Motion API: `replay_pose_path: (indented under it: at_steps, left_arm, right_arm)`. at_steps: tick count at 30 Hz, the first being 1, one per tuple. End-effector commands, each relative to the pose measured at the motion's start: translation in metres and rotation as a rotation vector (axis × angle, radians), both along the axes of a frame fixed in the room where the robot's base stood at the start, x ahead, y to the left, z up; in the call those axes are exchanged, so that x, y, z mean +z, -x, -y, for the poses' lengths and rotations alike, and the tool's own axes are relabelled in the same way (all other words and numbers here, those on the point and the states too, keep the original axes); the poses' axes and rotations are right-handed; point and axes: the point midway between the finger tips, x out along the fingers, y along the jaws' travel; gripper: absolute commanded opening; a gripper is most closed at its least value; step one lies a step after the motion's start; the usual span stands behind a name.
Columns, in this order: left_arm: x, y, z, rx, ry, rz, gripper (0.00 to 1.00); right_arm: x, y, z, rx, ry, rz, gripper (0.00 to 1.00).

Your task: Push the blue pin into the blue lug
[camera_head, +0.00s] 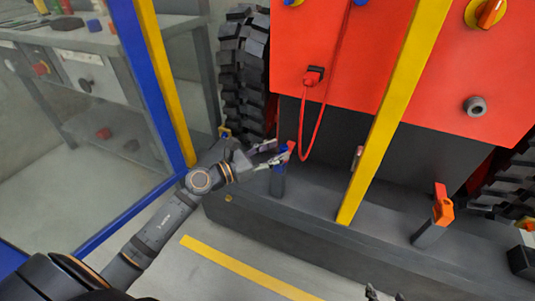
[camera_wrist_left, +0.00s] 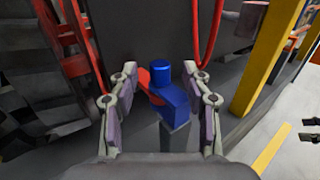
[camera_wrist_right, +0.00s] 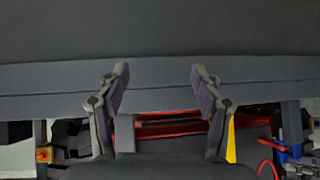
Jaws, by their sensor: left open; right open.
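The blue lug (camera_wrist_left: 172,98) is a blue block on top of a grey post, with a red piece at its left side. A blue cylinder, which looks like the blue pin (camera_wrist_left: 160,68), stands up from the lug; how deep it sits I cannot tell. In the head view the blue lug (camera_head: 283,152) is partly hidden by my left gripper (camera_head: 271,154). In its wrist view my left gripper (camera_wrist_left: 162,90) is open, with one finger on each side of pin and lug and gaps between. My right gripper (camera_wrist_right: 158,82) is open and empty; its tips (camera_head: 384,294) show at the head view's bottom edge.
An orange lug (camera_head: 442,210) with a red piece stands on another post at the right. A yellow bar (camera_head: 393,110) rises between the posts. A red cable (camera_head: 323,120) hangs from the red body (camera_head: 350,50) near the left gripper. A workbench (camera_head: 90,75) stands at the left.

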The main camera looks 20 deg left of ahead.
Motion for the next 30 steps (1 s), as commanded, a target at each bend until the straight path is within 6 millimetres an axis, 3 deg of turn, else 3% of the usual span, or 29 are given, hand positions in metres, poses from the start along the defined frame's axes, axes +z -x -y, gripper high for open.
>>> replay_pose_path:
  at_steps: [3,9,23,26,30]
  left_arm:
    - [-0.003,0.018,-0.012,-0.002,-0.009,-0.010,0.48]
    - [0.000,0.030,-0.021,-0.004,-0.002,0.003,0.48]
    - [0.000,0.035,-0.026,0.001,0.000,-0.001,0.48]
    - [0.002,0.034,-0.027,0.005,0.005,-0.003,0.38]
    - [0.025,0.022,-0.042,0.076,0.083,-0.026,0.19]
  right_arm:
    - [0.000,0.000,0.000,0.000,0.000,0.000,0.66]
    - [0.000,0.000,0.000,0.000,0.000,0.000,0.66]
    - [0.000,0.000,0.000,0.000,0.000,0.000,0.66]
    - [0.001,0.000,0.000,-0.001,0.001,-0.002,0.66]
    - [0.006,0.001,0.003,-0.005,0.006,-0.023,0.66]
